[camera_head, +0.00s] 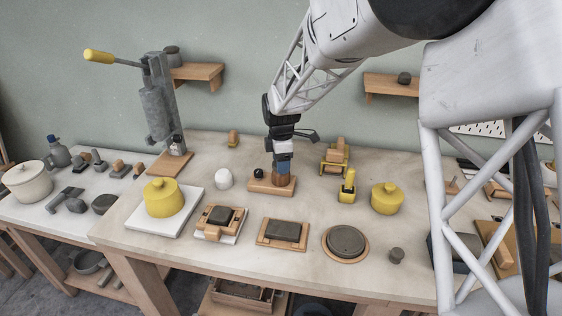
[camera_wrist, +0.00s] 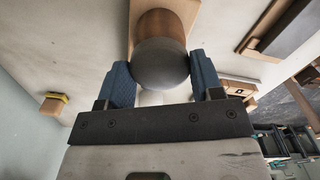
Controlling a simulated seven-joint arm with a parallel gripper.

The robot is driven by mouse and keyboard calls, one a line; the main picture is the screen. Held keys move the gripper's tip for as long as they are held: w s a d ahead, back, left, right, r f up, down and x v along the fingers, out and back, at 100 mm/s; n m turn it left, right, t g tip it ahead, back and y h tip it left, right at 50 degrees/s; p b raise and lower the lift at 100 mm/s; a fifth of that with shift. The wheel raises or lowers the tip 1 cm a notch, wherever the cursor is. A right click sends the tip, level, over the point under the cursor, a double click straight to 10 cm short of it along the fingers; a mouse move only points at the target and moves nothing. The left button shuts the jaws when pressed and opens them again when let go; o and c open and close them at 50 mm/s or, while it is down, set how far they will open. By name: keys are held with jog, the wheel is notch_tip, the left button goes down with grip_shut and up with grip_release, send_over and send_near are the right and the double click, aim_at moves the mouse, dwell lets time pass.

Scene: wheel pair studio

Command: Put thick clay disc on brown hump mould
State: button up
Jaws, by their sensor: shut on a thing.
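My gripper (camera_wrist: 161,62) is shut on the thick clay disc (camera_wrist: 160,65), a round dark grey piece between the two blue fingers in the wrist view. The brown hump mould (camera_wrist: 161,26) shows directly beyond the disc, partly covered by it. In the head view my gripper (camera_head: 284,164) points down right over the brown mould (camera_head: 284,180), which stands on a wooden base (camera_head: 262,187). The fingers hide the disc there. I cannot tell whether the disc touches the mould.
A small black ball (camera_head: 258,173) is at the base's left end, with a white dome (camera_head: 223,179) farther left. A dark slab on a board (camera_head: 284,232) lies in front. A yellow tool (camera_head: 347,187) and yellow pot (camera_head: 387,198) stand to the right.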

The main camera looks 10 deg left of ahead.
jog(key=shift+f, duration=0.15)
jog(key=o, duration=1)
jog(key=shift+c, duration=0.2)
notch_tip(320, 180, up, 12)
dwell(0.4)
dwell(0.7)
